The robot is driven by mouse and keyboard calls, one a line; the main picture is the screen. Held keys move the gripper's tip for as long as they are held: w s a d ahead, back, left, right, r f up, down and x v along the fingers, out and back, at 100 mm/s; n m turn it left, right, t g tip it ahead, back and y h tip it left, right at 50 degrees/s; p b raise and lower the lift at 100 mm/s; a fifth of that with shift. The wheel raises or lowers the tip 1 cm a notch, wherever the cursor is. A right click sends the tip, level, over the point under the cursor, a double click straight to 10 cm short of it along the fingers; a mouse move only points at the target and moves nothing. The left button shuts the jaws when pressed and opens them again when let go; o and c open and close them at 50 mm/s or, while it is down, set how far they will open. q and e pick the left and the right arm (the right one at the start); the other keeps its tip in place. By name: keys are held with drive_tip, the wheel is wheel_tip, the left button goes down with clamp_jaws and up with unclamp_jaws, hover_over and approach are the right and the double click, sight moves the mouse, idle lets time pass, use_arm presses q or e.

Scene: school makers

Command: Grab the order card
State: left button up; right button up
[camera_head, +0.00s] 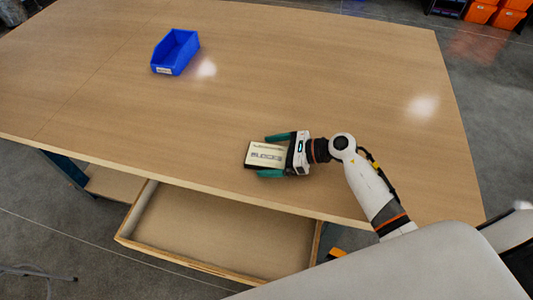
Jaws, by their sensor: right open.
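The order card (264,156) is a small pale rectangle with dark print, lying on the wooden table near its front edge. My right gripper (268,156) is around the card, with one green finger past its far side and the other along its near side. The jaws are open, and whether either finger touches the card cannot be told. My left gripper is not in view.
A blue bin (176,52) stands at the back left of the table (330,70). An open, empty drawer (215,230) sticks out below the front edge. Orange crates (481,13) stand on the floor at the far right. Most of the tabletop is clear.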

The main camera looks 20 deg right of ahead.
drive_tip(key=shift+d, duration=0.1)
drive_tip(key=c, duration=1.1)
